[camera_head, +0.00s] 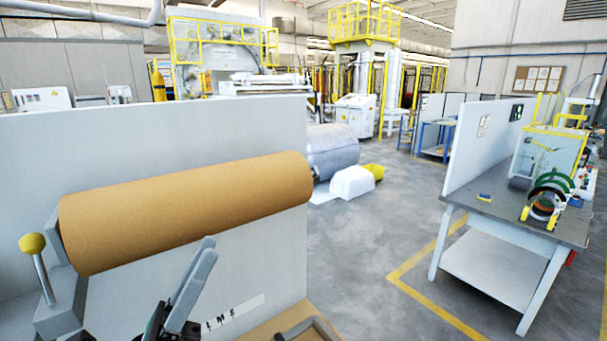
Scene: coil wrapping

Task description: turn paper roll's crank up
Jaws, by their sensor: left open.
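The brown paper roll (190,208) lies across a bracket in front of a grey panel at the left. Its crank is at the roll's left end: a yellow ball knob (33,243) on a metal rod that stands nearly upright, leaning slightly left, above a grey arm (62,312). My left gripper (207,250) is below and in front of the roll, right of the crank and apart from the knob. Its pale grey fingers point up; it is open, with nothing seen between them. My right gripper is out of view.
The grey panel (120,132) stands behind the roll. A workbench (480,207) with a green-ringed device (550,192) stands at the right. Grey floor (360,260) with yellow lines lies between. A dark frame (312,329) shows at the bottom edge.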

